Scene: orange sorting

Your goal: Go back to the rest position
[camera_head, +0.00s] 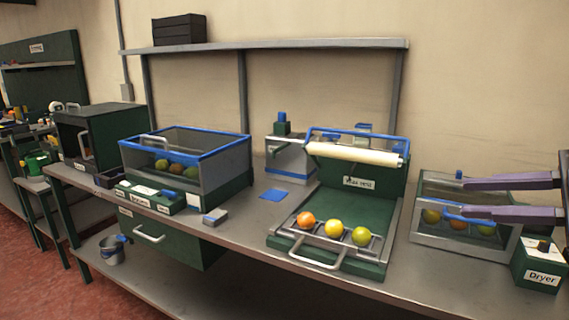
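My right gripper (462,197) comes in from the right edge with two long purple fingers. The fingers are apart, with nothing seen between them. They overlap the clear-fronted dryer box (428,240) and its blue bar in the picture; I cannot tell whether they touch it. My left gripper is not in view. An orange fruit (306,219), a yellow fruit (333,228) and a yellow-green fruit (361,236) sit in a row on the green machine's tray (318,257) at the centre. Several fruits show behind the dryer's front.
A blue-rimmed clear bin (224,158) holding several fruits stands on the grey bench (245,232) at left. A green "Dryer" control box (540,263) sits at the right front. A shelf (285,44) runs above. A small grey block (215,217) lies near the front edge.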

